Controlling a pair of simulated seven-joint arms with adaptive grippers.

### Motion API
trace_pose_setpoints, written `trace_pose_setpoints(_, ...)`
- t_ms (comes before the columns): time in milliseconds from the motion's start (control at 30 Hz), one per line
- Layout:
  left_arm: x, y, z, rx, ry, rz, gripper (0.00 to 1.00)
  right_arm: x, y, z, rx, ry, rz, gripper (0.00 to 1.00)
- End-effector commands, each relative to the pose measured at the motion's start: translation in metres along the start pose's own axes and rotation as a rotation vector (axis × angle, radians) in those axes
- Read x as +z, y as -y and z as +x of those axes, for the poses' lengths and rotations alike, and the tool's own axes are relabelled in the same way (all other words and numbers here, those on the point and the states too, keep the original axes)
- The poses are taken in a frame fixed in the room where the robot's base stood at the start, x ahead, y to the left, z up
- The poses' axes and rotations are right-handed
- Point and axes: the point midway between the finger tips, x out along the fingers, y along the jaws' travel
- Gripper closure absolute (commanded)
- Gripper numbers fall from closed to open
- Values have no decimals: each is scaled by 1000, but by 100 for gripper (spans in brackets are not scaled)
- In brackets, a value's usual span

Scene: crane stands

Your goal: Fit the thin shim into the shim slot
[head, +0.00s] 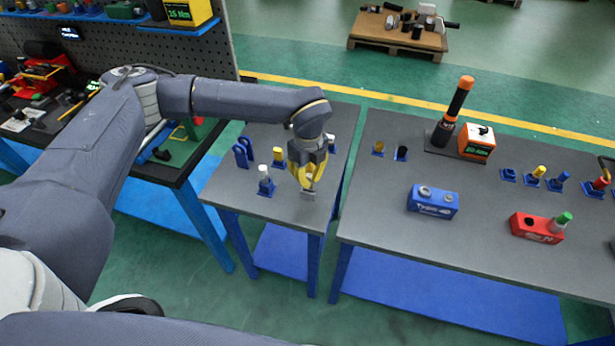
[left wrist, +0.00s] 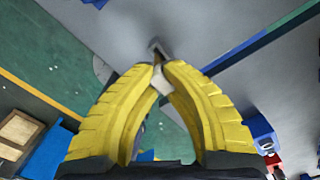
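My left gripper (head: 309,184) has yellow fingers and points down over the small middle table. Its fingertips come almost together in the left wrist view (left wrist: 160,72). A small pale piece, seemingly the thin shim (left wrist: 162,84), shows between them. A small grey block (head: 308,195) shows right below the fingertips in the head view. Whether it touches the fingers or the table I cannot tell. I cannot make out the shim slot for sure. My right gripper is not in view.
On the middle table (head: 234,190), blue holders (head: 242,152) and a blue stand with a white-topped piece (head: 265,181) stand left of the gripper. A gap separates the tables.

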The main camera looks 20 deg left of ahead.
Motion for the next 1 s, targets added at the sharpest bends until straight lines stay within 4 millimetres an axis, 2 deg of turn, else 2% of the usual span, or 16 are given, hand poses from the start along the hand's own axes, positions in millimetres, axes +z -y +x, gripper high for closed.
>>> trace_pose_setpoints(1000, 0, 0, 16, 1, 0, -1, 100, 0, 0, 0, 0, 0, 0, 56)
